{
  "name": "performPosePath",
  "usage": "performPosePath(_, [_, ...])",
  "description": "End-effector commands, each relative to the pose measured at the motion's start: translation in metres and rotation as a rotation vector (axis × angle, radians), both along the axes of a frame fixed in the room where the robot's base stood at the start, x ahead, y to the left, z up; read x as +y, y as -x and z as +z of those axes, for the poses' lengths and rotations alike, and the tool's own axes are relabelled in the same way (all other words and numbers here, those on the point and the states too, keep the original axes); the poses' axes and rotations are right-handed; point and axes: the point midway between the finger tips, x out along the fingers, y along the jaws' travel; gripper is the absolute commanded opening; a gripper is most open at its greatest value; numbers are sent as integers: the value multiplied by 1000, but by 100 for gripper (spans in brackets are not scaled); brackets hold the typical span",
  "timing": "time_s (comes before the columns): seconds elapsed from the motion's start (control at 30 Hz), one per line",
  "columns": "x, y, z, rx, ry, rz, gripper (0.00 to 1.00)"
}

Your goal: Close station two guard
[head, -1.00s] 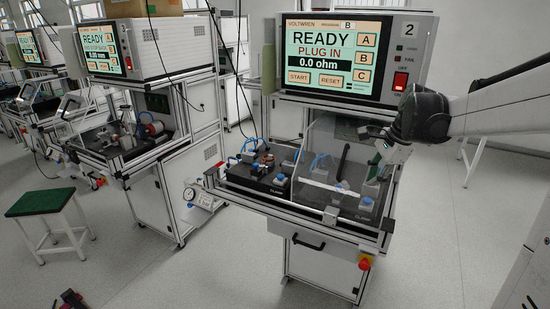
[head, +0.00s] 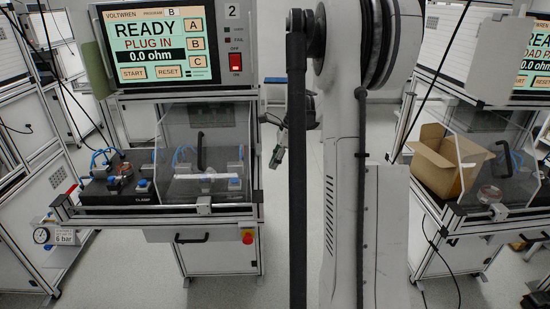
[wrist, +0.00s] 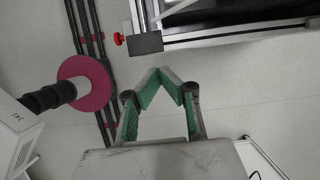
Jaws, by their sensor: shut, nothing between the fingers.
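Station two (head: 122,88), with the number 2 on its screen unit, stands left of centre in the head view. Its clear guard (head: 222,160) with a black upright handle (head: 200,150) covers the right half of the bench. The left half, with a black clamp fixture (head: 117,190), is uncovered. My gripper (wrist: 159,73) shows in the wrist view, its green-padded fingers meeting at the tips with nothing between them. In the head view it is partly hidden behind my arm, right of the guard and apart from it.
A red knob (head: 247,237) sits on the station's front, also near its frame in the wrist view (wrist: 119,39). Open floor lies between the stations.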

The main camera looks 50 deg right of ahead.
Motion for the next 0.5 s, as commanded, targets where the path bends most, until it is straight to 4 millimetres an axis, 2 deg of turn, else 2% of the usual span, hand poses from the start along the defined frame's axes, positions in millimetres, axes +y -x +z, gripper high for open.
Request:
performPosePath(0.3, [17,-16,-54,-1,1,2,0])
performPosePath(0.5, [37,-35,-51,-1,1,4,0])
